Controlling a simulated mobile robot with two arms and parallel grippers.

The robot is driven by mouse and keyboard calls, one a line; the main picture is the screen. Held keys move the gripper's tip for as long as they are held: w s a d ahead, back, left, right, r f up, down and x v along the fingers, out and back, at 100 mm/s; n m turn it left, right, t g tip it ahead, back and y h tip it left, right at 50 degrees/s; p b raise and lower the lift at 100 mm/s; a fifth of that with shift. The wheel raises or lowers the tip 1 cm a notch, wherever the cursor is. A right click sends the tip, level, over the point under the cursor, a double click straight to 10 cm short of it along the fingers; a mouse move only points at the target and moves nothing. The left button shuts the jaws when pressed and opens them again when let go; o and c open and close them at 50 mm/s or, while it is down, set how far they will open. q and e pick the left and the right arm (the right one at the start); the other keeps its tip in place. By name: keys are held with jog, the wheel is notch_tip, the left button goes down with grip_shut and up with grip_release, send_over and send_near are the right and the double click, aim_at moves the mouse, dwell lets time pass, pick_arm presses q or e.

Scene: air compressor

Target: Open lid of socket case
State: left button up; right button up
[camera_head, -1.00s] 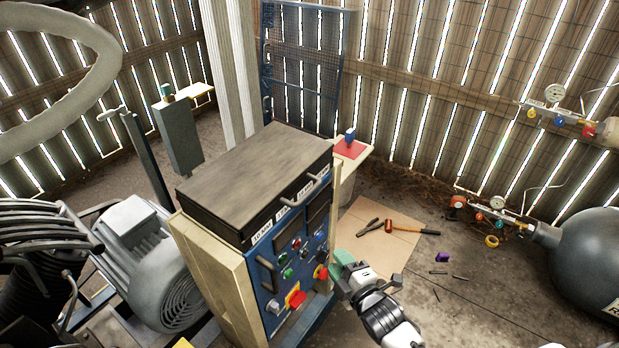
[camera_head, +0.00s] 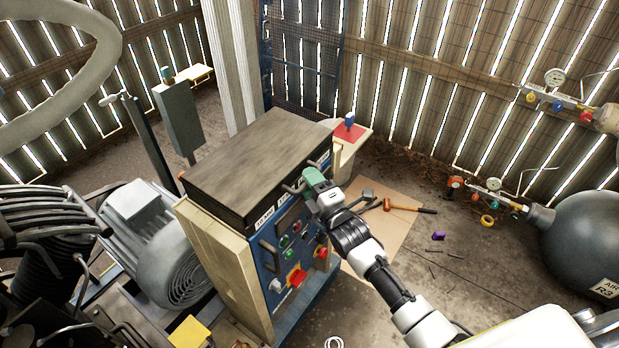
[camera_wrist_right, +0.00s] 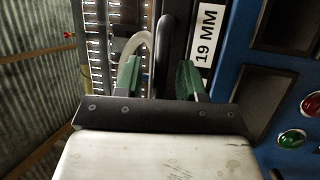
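The socket case (camera_head: 255,160) is a dark, flat box with a shut lid on top of the blue control cabinet (camera_head: 290,260). White size labels run along its front; a 19 MM label (camera_wrist_right: 207,35) shows in the right wrist view. My right gripper (camera_head: 306,184) is at the front of the case, at its handle. In the right wrist view the green fingers of this gripper (camera_wrist_right: 160,78) stand apart on either side of the black handle (camera_wrist_right: 163,45), with gaps between fingers and bar. In the head view the gripper partly hides the handle. My left gripper is not in view.
Buttons and a red switch (camera_head: 297,277) are on the cabinet front below my right arm. A grey motor (camera_head: 160,235) stands to the left. A gas tank (camera_head: 580,240) is at the right.

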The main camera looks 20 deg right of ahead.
jog(key=shift+w, duration=0.15)
jog(key=shift+c, duration=0.4)
grip_shut()
jog(key=shift+r, duration=0.15)
